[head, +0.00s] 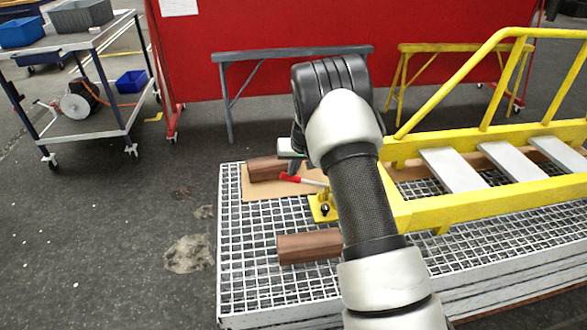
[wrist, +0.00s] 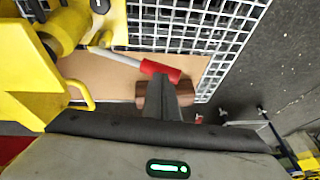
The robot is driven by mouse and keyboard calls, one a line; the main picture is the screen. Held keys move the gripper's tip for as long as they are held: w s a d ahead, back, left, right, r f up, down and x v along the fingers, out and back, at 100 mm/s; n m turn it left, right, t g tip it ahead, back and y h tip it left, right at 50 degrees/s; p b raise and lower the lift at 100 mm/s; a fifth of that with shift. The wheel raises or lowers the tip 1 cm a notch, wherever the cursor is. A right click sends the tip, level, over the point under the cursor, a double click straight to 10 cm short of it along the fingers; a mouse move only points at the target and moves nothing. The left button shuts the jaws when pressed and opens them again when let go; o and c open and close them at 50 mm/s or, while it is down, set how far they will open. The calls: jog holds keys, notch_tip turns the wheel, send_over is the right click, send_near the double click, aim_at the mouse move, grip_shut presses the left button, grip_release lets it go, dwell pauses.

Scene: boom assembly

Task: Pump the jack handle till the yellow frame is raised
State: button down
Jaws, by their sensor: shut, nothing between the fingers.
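The jack handle is a grey bar with a red grip (head: 291,178); the grip also shows in the wrist view (wrist: 160,70). It runs left from a small yellow jack (head: 322,208) at the end of the yellow ladder-like frame (head: 440,212). In the wrist view the yellow frame (wrist: 30,100) fills the left side. My gripper (head: 293,168) is shut and empty at the red grip's outer end. In the wrist view its dark fingertips (wrist: 178,80) overlap the grip's end; I cannot tell whether they touch. The frame's underside is mostly hidden by my arm.
Two wooden blocks, one behind the handle (head: 266,168) and one in front (head: 305,246), lie on the grating platform (head: 245,290). A brown board (head: 258,195) lies under the handle. Grey (head: 225,90) and yellow (head: 402,75) trestles stand behind.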

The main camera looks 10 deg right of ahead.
jog(key=shift+a+f+n+h+b, duration=0.2)
jog(key=shift+a+f+h+b, duration=0.65)
jog(key=shift+f, duration=0.8)
jog(key=shift+a+f+n+h+b, duration=0.2)
jog(key=shift+a+f+h+b, duration=0.6)
jog(key=shift+f, duration=0.85)
jog(key=shift+a+f+n+h+b, duration=0.2)
jog(key=shift+a+f+h+b, duration=0.4)
jog(key=shift+f+h, duration=0.75)
jog(key=shift+s+d+f+y, duration=0.1)
jog(key=shift+f+y, duration=0.2)
jog(key=shift+f, duration=0.15)
jog(key=w+p+v, duration=0.1)
jog(key=p+v, duration=0.2)
jog(key=v, duration=1.1)
jog(key=shift+r, duration=0.25)
